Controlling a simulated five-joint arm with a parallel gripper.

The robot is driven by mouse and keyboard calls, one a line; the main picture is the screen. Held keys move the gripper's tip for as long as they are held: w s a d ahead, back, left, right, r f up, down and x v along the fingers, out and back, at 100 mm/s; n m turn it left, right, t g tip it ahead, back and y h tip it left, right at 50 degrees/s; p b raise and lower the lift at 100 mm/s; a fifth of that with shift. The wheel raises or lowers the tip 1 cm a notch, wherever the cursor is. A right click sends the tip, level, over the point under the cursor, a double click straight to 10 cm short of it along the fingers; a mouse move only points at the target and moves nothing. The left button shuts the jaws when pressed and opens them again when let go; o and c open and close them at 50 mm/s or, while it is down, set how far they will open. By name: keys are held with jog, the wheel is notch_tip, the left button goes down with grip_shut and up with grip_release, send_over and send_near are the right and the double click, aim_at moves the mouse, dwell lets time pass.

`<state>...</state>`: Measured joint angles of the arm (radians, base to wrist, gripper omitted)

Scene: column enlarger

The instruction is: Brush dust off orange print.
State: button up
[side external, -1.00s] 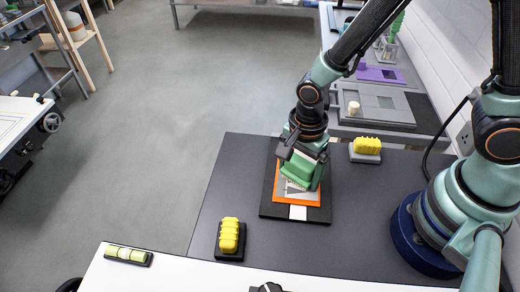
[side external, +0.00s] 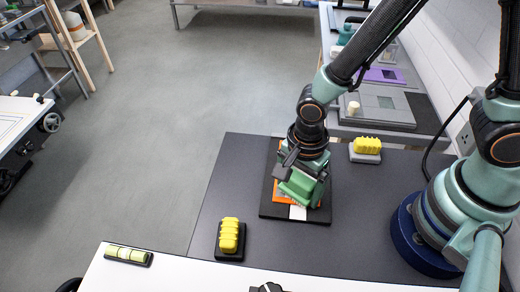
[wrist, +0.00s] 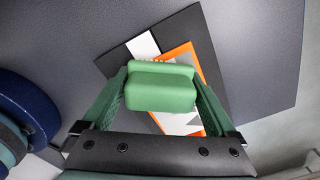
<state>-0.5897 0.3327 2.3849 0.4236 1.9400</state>
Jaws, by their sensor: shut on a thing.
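My gripper (side external: 303,184) is shut on a green brush (wrist: 160,88), which sits between the two green fingers in the wrist view. The orange print (side external: 277,192) has an orange border and a grey and white picture. It lies on a black board (side external: 267,207) on the dark tabletop. The brush is over the print's near part in the side view and hides much of it. The orange border (wrist: 206,74) shows beside the brush in the wrist view. I cannot tell whether the bristles touch the print.
A white strip (side external: 298,213) lies at the board's near edge. Yellow ribbed blocks stand on bases at the near left (side external: 229,235) and far right (side external: 367,146). A white surface (side external: 190,275) runs along the front. The dark tabletop (side external: 225,180) left of the board is clear.

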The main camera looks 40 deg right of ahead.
jog(key=shift+w+d, duration=0.1)
jog(key=shift+w+d, duration=1.45)
jog(key=shift+w+d, duration=1.5)
jog(key=shift+s+a, duration=1.55)
jog(key=shift+s+a, duration=1.5)
